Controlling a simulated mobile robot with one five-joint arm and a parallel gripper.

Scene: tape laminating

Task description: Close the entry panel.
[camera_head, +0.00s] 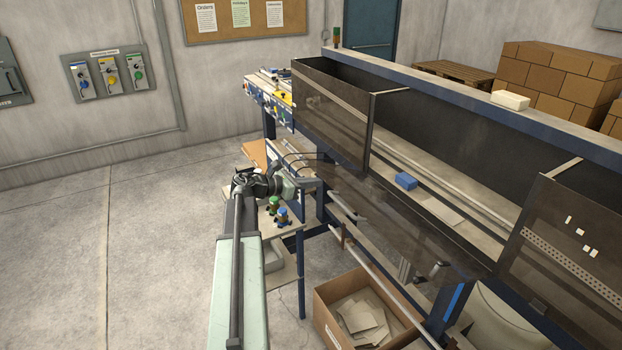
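A long laminating machine with smoked see-through panels runs along the right side. One smoked panel (400,222) in the middle is swung open and slopes outward and down from the machine's front edge, leaving the bay behind it uncovered. The panel to its left (335,118) and the panel to its right (565,245) stand upright. No label shows which is the entry panel. My gripper (308,168) is at the end of my arm, close to the open panel's left end. Its fingers are small and dark, and I cannot tell whether they are open or touch the panel.
A blue block (405,181) lies inside the uncovered bay. Green and blue knobbed parts (278,210) sit on a low shelf beside my arm. A cardboard box (362,312) with papers stands below the panel. The floor (110,235) to the left is clear.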

